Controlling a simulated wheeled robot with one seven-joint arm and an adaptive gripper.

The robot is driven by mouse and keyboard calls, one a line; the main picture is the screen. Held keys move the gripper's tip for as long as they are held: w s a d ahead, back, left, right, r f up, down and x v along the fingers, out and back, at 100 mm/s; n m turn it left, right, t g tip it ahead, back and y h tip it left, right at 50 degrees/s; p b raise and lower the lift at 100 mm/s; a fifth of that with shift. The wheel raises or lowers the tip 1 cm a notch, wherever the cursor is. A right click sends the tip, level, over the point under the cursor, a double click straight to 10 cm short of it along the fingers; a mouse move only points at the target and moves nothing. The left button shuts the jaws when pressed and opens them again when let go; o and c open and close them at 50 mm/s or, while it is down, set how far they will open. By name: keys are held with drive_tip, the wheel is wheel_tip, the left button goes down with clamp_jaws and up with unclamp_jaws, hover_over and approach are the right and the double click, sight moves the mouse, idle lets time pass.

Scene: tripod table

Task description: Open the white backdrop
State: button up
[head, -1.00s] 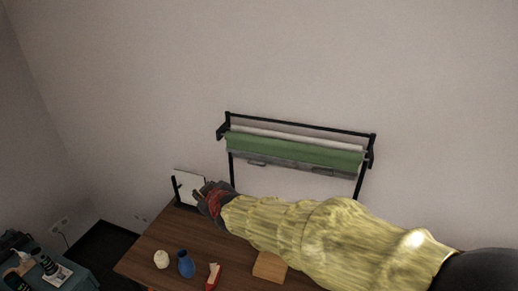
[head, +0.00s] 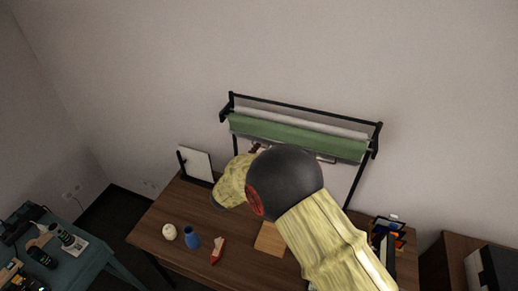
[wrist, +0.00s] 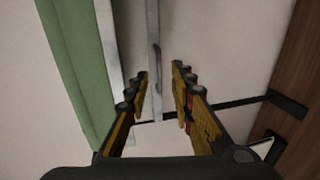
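The backdrop rack stands against the wall in the head view, with a white backdrop roll (head: 300,122) behind a green backdrop roll (head: 290,135). A grey bar shows at its lower edge, partly hidden by my arm. In the wrist view, the green backdrop (wrist: 78,60) is at the left, with a pale bar beside it and a separate grey bar with a handle (wrist: 156,65). My gripper (wrist: 160,76) is open, its fingertips on either side of that handle. I cannot tell whether they touch it. In the head view, my arm hides most of the gripper.
The wooden table (head: 160,215) holds a white round object (head: 169,232), a blue vase (head: 192,237), a red item (head: 217,250), a wooden block (head: 270,238) and a white panel (head: 196,164). A teal table (head: 90,245) stands left. A dark cabinet (head: 495,270) is at right.

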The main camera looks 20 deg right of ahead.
drive_tip(key=x, duration=0.3)
drive_tip(key=shift+c, duration=0.7)
clamp_jaws()
idle(0.4)
